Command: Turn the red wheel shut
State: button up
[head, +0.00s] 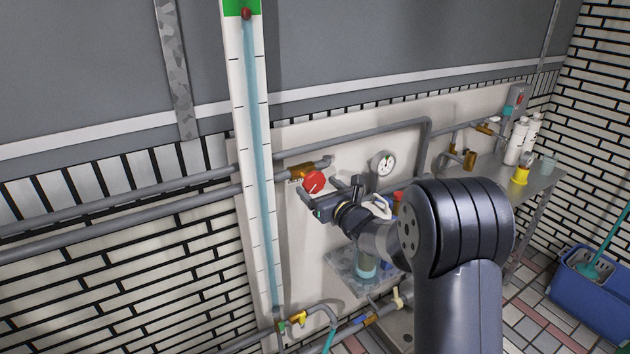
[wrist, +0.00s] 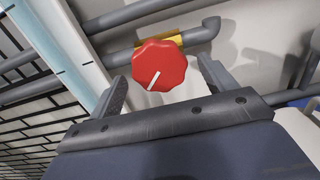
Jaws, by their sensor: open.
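The red wheel (head: 313,182) has a scalloped rim and a white line on its face. It sits on a brass valve body (head: 298,172) on a grey wall pipe. In the wrist view the red wheel (wrist: 159,66) is ahead of my gripper (wrist: 163,82), between the two spread fingers, and its white line slants from near the centre down to the left. My gripper (head: 330,192) in the head view is open and close to the wheel. I cannot tell whether a finger touches the wheel.
A tall gauge board (head: 252,150) with a blue column stands left of the wheel. A round dial (head: 383,163) is on the wall to the right. Grey pipes (head: 120,212) run along the wall. A metal shelf (head: 540,180) holds white bottles (head: 516,141). A blue bucket (head: 590,300) stands on the floor.

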jog(key=shift+x, duration=1.35)
jog(key=c, duration=1)
